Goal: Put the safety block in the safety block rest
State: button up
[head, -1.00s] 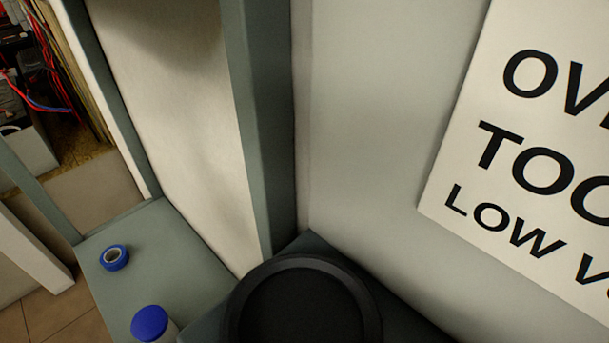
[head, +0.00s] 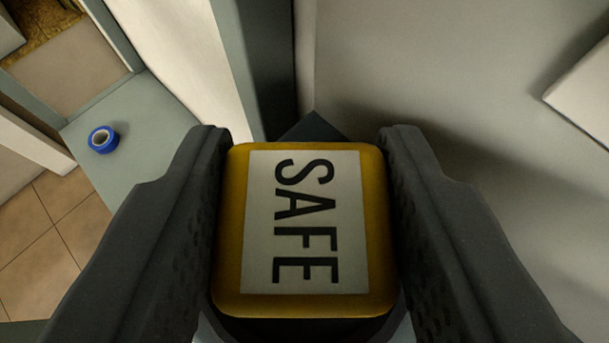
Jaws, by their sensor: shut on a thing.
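The safety block (head: 306,225) is a yellow block with a white label reading SAFE, its letters turned sideways. My gripper (head: 304,150) is shut on it, with one dark ridged finger on its left side and one on its right. A dark rounded edge (head: 300,328) shows just below the block; it may be the black round dish seen earlier, which I take to be the safety block rest. The block and fingers hide most of it. I cannot tell whether the block touches it or is above it.
A blue tape roll (head: 103,139) lies on the grey-green shelf (head: 150,110) at left. A pale wall (head: 450,90) rises at right, with a white sign corner (head: 585,95). A dark post (head: 268,70) stands behind the block. Tiled floor (head: 45,235) shows at lower left.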

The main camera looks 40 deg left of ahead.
jog(key=shift+f, duration=0.15)
jog(key=o, duration=0.7)
jog(key=shift+o, duration=0.2)
jog(key=shift+s+d+r, duration=0.1)
jog(key=shift+d+r, duration=0.05)
jog(key=shift+r, duration=0.15)
jog(key=v, duration=1.1)
jog(key=shift+s+d, duration=0.15)
jog(key=shift+s, duration=0.15)
